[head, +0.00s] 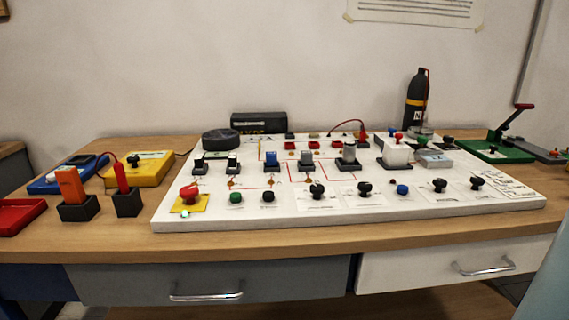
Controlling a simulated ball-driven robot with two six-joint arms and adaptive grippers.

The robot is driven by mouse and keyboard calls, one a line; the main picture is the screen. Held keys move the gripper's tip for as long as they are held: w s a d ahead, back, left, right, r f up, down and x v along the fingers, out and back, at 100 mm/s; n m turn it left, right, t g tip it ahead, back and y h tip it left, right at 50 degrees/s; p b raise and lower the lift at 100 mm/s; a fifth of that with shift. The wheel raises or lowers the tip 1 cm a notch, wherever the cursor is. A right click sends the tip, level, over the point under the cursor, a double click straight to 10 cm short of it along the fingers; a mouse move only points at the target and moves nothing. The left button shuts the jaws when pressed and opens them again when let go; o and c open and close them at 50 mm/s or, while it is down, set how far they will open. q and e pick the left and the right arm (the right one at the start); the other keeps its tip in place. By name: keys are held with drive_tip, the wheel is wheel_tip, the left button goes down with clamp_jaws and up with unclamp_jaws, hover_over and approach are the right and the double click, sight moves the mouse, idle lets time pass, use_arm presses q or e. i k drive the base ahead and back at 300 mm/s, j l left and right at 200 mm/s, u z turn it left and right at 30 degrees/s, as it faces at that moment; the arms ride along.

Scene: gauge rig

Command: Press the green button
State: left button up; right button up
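In the head view a small round green button (236,197) sits near the front edge of the white panel (330,213), left of the middle. A black button (268,196) is just to its right. A red mushroom-shaped button (189,193) on a yellow plate is to its left. A small green light (185,213) glows just in front of that plate. Nothing covers the green button. Neither gripper is in view.
The panel carries switches, several black knobs (317,190) and a blue knob (402,189). An orange device (69,184) and red probe (120,176) stand left in black holders. A dark bottle (417,100) stands behind. Drawer handles (206,292) stick out below the table.

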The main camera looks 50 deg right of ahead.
sight(236, 197)
drive_tip(key=z, duration=2.05)
